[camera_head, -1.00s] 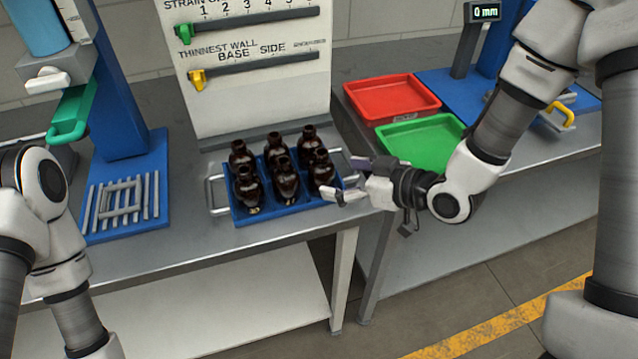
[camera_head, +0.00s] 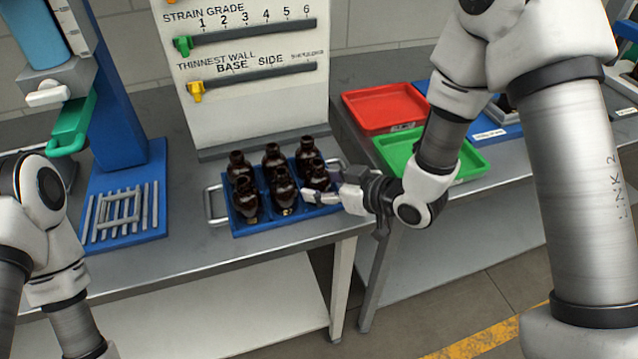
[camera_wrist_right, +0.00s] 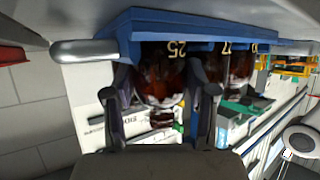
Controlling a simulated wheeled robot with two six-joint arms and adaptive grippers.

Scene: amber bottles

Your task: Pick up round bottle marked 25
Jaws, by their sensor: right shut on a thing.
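The round amber bottle marked 25 (camera_wrist_right: 164,88) is between the two fingers of my right gripper in the right wrist view, with its number facing the camera. In the head view it is the front right bottle (camera_head: 316,174) in the blue tray (camera_head: 238,229). My right gripper (camera_head: 322,188) is shut on it, coming from the right. The gripper (camera_wrist_right: 160,112) also shows in the wrist view, a finger on each side of the bottle. The bottle looks upright, still at its tray place; its base is hidden. My left gripper is out of view.
Several other amber bottles (camera_head: 283,184) stand close by in the tray. A tray handle (camera_head: 215,205) sticks out at left. A board with sliders (camera_head: 252,79) stands behind. Red (camera_head: 386,106) and green (camera_head: 468,160) trays lie to the right.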

